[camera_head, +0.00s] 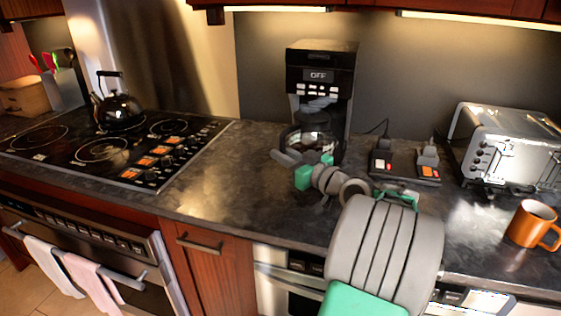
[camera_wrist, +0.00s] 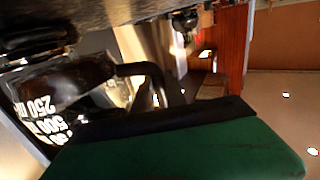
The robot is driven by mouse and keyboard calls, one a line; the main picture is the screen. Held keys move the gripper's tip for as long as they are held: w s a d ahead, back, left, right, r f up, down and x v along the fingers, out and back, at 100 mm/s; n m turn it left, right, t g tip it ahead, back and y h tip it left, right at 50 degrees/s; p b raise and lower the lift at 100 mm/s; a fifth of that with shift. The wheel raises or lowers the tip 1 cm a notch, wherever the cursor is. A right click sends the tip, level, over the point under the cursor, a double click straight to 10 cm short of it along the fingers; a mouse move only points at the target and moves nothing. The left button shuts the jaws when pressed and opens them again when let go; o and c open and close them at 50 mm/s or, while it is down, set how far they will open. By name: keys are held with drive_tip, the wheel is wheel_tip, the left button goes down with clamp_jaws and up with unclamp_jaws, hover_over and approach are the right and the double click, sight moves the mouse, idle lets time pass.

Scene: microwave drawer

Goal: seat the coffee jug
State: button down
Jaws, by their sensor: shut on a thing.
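The coffee jug (camera_head: 312,139) is a glass jug with dark parts at the coffee machine (camera_head: 320,75), below its brew head. Its base is partly hidden, so I cannot tell whether it rests fully on the plate. My gripper (camera_head: 316,168) reaches in from the lower right, its green-tipped fingers at the jug's front, shut on the jug's handle. In the wrist view the jug (camera_wrist: 60,92) shows upside down at the left, with white volume marks and a black handle (camera_wrist: 148,72). One green finger (camera_wrist: 190,150) fills the bottom of that view.
A stove (camera_head: 110,150) with a black kettle (camera_head: 118,108) stands at the left. Two small switch boxes (camera_head: 405,167), a toaster (camera_head: 505,145) and an orange mug (camera_head: 532,224) stand to the right. Bare counter (camera_head: 235,185) lies between stove and machine.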

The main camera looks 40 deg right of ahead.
drive_tip(key=w+d, duration=0.8)
drive_tip(key=d, duration=0.3)
drive_tip(key=shift+w+r, duration=0.2)
drive_tip(key=shift+w, duration=0.1)
idle(0.5)
drive_tip(key=shift+d, duration=0.1)
drive_tip(key=shift+b, duration=0.85)
drive_tip(key=shift+f, duration=0.15)
idle(0.4)
drive_tip(key=shift+f+b, duration=0.35)
drive_tip(key=shift+b, duration=0.25)
drive_tip(key=shift+f+b, duration=0.3)
drive_tip(key=shift+b, duration=0.7)
idle(0.4)
